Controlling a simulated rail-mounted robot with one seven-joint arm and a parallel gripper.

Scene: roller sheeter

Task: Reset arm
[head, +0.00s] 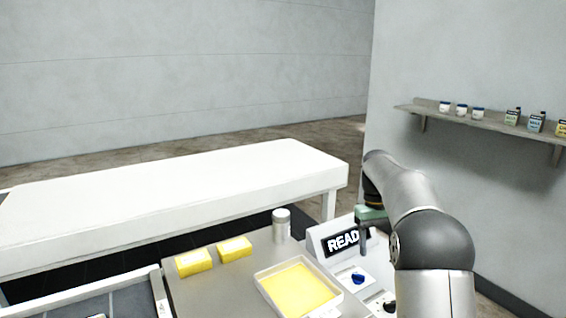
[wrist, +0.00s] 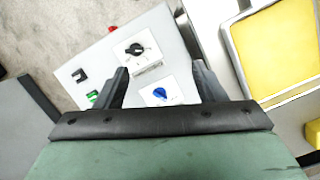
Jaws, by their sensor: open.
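My gripper (wrist: 160,84) is open and empty in the wrist view, with its two dark fingers apart. Below it is the white control panel (wrist: 172,40), with a black knob (wrist: 137,49) and a blue knob (wrist: 160,93) showing between the fingers. In the head view my arm comes in at the right and partly covers the panel; the fingertips are hidden there. The display (head: 342,242) reads "READ", its end covered by my arm. The blue knob also shows in the head view (head: 358,278).
A white tray (head: 262,283) with a yellow sheet lies left of the panel. Two yellow blocks (head: 194,262) and a grey cylinder (head: 281,226) stand on the grey table (head: 215,290). A long white table (head: 180,190) is behind. A wall shelf (head: 470,122) holds several small containers.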

